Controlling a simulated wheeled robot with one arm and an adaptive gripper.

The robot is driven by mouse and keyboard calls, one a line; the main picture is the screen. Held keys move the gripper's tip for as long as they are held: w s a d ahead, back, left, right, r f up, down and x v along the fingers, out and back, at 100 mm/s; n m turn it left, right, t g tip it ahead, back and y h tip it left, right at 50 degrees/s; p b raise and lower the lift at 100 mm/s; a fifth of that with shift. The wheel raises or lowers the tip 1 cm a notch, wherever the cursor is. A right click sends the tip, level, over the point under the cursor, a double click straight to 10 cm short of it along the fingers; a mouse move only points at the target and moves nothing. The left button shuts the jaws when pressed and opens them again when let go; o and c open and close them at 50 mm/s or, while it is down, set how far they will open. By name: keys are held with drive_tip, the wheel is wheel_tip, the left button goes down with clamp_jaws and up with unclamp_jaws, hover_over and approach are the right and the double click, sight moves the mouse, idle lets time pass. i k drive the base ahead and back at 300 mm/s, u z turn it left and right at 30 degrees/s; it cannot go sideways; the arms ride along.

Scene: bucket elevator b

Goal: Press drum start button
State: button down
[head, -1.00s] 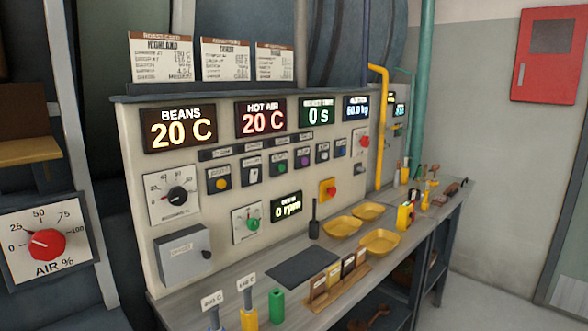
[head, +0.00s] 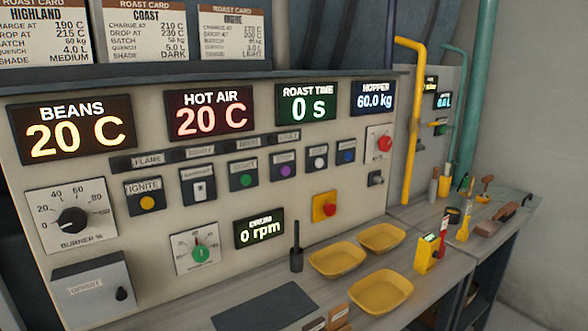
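The control panel (head: 120,190) fills most of the head view. A green button (head: 246,180) with a small label that seems to read START sits in the row of controls below the displays. A purple button (head: 285,171) is just to its right. The drum display (head: 259,230) below reads 0 rpm. A green-capped drum dial (head: 201,253) is left of that display. My gripper is not in view.
A yellow ignite button (head: 147,203), a toggle switch (head: 200,188), white and blue buttons and a red knob share the panel. Yellow trays (head: 337,259), a dark upright tool (head: 296,250) and a dark mat (head: 262,306) occupy the bench in front. A yellow pipe (head: 411,130) rises at right.

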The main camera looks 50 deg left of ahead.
sight(245, 179)
drive_tip(key=u, duration=0.05)
drive_tip(key=i, duration=0.4)
drive_tip(key=u, duration=3.45)
